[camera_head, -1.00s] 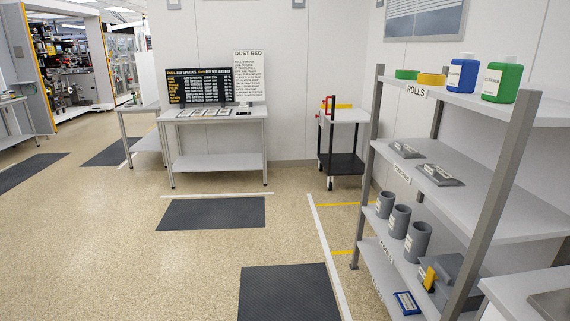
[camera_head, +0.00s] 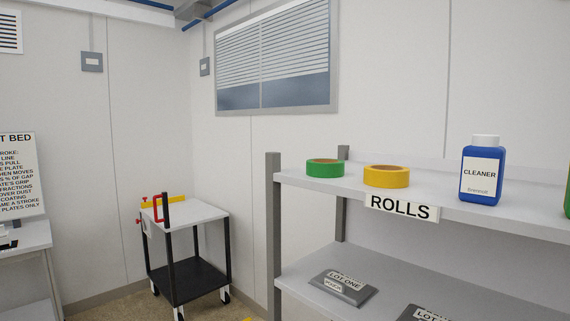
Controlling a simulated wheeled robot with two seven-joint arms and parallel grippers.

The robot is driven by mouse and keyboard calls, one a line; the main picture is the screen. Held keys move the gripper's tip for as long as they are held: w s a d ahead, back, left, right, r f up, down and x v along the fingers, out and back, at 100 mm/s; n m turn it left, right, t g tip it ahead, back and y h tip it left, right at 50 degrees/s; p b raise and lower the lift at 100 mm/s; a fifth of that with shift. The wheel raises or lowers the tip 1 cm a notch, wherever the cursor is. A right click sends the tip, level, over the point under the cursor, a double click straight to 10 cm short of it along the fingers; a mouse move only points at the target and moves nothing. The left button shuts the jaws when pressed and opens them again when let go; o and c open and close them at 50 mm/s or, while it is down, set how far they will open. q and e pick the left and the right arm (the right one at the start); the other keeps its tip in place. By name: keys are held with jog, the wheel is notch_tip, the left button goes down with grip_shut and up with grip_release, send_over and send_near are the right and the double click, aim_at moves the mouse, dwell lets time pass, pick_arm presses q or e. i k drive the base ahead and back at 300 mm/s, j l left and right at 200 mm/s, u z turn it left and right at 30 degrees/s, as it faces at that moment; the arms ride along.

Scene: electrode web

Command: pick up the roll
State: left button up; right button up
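Two rolls lie flat on the top shelf of the rack, above the label "ROLLS". The green roll (camera_head: 325,169) is at the left end of the shelf. The yellow roll (camera_head: 386,177) is to its right, a little apart from it. Neither of my grippers shows in the head view, so I cannot tell where they are relative to the rolls.
A blue cleaner bottle (camera_head: 482,174) stands right of the rolls on the top shelf (camera_head: 300,182). Grey plates (camera_head: 343,288) marked "LOT ONE" sit on the shelf below. A cart (camera_head: 186,278) stands left of the rack, and a table (camera_head: 25,240) at the far left.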

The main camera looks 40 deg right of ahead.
aim_at(319, 167)
jog(key=i+z, duration=0.3)
jog(key=i, duration=0.45)
jog(key=i+j+z, duration=0.25)
jog(key=i, duration=0.45)
jog(key=l, duration=0.1)
